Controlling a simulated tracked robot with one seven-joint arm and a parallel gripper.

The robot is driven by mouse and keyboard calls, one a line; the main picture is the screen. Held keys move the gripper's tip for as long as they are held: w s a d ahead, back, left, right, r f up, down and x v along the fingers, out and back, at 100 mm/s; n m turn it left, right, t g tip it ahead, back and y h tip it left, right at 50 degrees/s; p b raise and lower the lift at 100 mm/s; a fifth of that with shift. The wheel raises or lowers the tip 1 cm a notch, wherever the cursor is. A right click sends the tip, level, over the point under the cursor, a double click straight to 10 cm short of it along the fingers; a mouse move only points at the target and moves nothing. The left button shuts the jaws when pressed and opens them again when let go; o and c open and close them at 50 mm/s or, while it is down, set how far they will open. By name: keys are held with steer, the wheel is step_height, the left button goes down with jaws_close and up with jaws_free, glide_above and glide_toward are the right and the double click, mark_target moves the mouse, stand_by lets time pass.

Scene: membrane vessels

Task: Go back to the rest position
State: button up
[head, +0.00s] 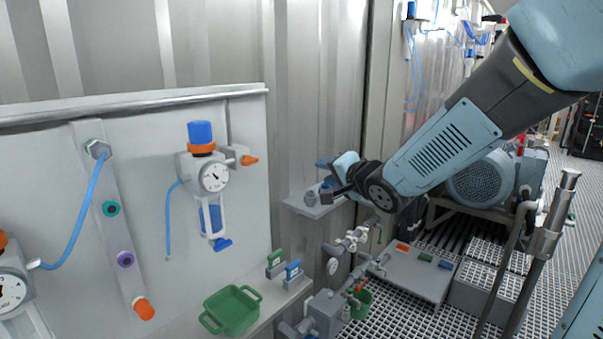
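My arm reaches in from the upper right of the head view. My gripper (330,180) is at the middle of the picture, pointing left, just above a small grey wall shelf (318,207). A small grey fitting (310,198) stands on the shelf, left of and below the gripper. I cannot tell whether the gripper touches anything there. The fingers are small and partly overlapped by the wrist, so I cannot tell whether they are open or shut.
A wall panel (150,85) at left carries a gauge unit (213,177) and a blue hose (82,215). A green tray (232,311) sits on a ledge below. Valves and pipes (345,240) stand under the gripper. A motor (482,184) and railing (545,243) are at right.

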steer(key=s+d+r+n+g+h, duration=0.1)
steer(key=s+d+h, duration=0.25)
steer(key=d, duration=0.25)
steer(key=s+d+n+g+h, duration=0.1)
steer(key=s+d+h, duration=0.25)
steer(key=d, duration=0.35)
steer(key=s+d+n+g, duration=0.2)
steer(key=s+g, duration=0.1)
steer(key=s, duration=0.6)
steer(key=s+d+f+n+g, duration=0.1)
steer(key=s+d+n+g, duration=0.1)
steer(key=s, duration=0.7)
steer(key=shift+f+n+g, duration=0.3)
steer(key=shift+n+g, duration=0.1)
steer(key=shift+n, duration=0.1)
